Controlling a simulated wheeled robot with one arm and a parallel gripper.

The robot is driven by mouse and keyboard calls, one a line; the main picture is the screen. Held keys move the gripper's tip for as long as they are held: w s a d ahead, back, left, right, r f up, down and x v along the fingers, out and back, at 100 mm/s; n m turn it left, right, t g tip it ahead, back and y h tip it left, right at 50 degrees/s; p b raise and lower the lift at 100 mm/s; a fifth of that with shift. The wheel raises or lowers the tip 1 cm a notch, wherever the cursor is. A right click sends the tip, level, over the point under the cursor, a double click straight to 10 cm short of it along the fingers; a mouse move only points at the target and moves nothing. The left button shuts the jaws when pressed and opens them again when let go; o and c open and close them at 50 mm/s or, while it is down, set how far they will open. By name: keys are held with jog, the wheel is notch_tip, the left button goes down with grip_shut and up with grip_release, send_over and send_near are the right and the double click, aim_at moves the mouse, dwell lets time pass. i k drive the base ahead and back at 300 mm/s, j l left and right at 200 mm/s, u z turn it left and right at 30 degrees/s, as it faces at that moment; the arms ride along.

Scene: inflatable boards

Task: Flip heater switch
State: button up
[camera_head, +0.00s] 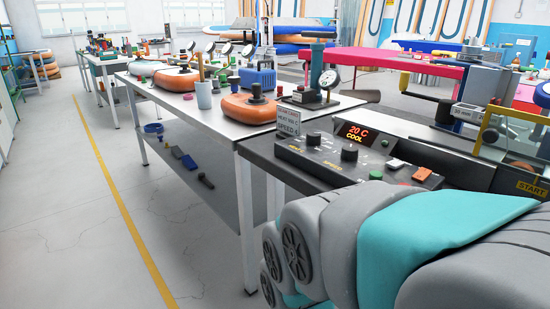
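A dark control panel (320,164) with a sloped face sits at the right end of the bench. Its lit display (357,133) reads "20 C COOL". Two black knobs (349,153) are on its face, one marked "SPEED". At its right are a small pale switch (395,164), an orange-red rocker switch (421,174) and a green button (376,175). I cannot read which one is labelled for the heater. My gripper is not in view. My grey and teal arm links fill the lower right and hide part of the panel's front.
A white workbench (225,128) with orange inflatable pieces (250,108), a pressure gauge (329,79) and a blue box (257,79) stands behind the panel. A sign (289,121) stands on the panel's left. A machine marked "START" (531,188) is at right. Floor at left is clear.

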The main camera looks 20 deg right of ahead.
aim_at(422, 174)
jog(key=k+z, duration=0.1)
jog(key=z, duration=1.35)
